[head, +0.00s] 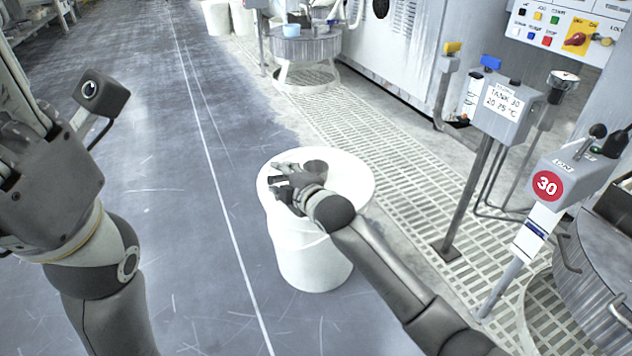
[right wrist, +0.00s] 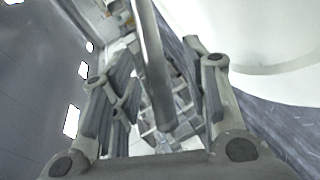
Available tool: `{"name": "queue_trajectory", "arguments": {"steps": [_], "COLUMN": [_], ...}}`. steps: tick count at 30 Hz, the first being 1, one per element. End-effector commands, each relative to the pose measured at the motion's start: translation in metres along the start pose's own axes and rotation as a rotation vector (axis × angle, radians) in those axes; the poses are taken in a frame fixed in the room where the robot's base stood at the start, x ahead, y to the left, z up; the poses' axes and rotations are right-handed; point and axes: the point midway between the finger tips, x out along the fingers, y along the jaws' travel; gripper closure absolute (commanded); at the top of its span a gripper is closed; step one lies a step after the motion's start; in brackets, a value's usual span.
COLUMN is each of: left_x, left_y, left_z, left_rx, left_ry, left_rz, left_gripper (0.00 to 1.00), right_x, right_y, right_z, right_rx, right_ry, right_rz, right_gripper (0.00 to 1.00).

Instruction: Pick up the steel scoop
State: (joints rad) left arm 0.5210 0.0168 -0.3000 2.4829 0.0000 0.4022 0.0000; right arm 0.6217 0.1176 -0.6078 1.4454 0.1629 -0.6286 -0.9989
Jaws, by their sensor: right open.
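The steel scoop shows in the right wrist view as a smooth metal handle (right wrist: 152,70) running down between my fingers. In the head view a dark grey round shape (head: 316,167), likely the scoop's bowl, is at the white drum's top, beside my right gripper. My right gripper (head: 276,174) is over the drum's top, its fingers spread. In the right wrist view the fingers (right wrist: 160,95) stand apart on either side of the handle, without visible grip. My left gripper (head: 20,135) is at the left edge, partly cut off; its fingers are unclear.
The white drum (head: 312,262) stands on the grey floor beside a grating walkway (head: 400,165). Floor left of the drum is clear.

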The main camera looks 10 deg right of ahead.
Motion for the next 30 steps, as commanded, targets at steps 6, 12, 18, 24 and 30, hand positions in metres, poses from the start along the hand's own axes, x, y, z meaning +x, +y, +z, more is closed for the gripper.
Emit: {"name": "queue_trajectory", "arguments": {"steps": [6, 12, 18, 24, 30], "left_x": [0.0013, 0.0012, 0.0011, 0.001, 0.0016], "left_y": [0.0003, 0.0003, 0.0004, 0.0004, 0.0003], "left_z": [-0.001, -0.001, -0.0009, -0.0009, -0.0008], "left_rx": [0.0, 0.0, 0.0, 0.0, 0.0], "left_ry": [0.004, 0.004, 0.004, 0.003, 0.004], "left_rz": [0.001, 0.001, 0.001, 0.001, 0.001], "left_gripper": [0.6, 0.6, 0.6, 0.6, 0.6], "right_x": [0.0015, 0.0014, 0.0014, 0.0013, 0.0011], "right_y": [0.0013, 0.001, 0.0008, 0.0014, 0.0019], "right_z": [-0.0007, -0.0006, -0.0005, -0.0006, -0.0007], "right_rx": [0.0, 0.0, 0.0, -0.001, -0.001], "right_ry": [0.001, 0.001, 0.001, 0.001, 0.001], "right_rz": [0.001, 0.001, 0.001, 0.002, 0.002], "right_gripper": [0.57, 0.74, 1.0, 1.0, 1.0]}}
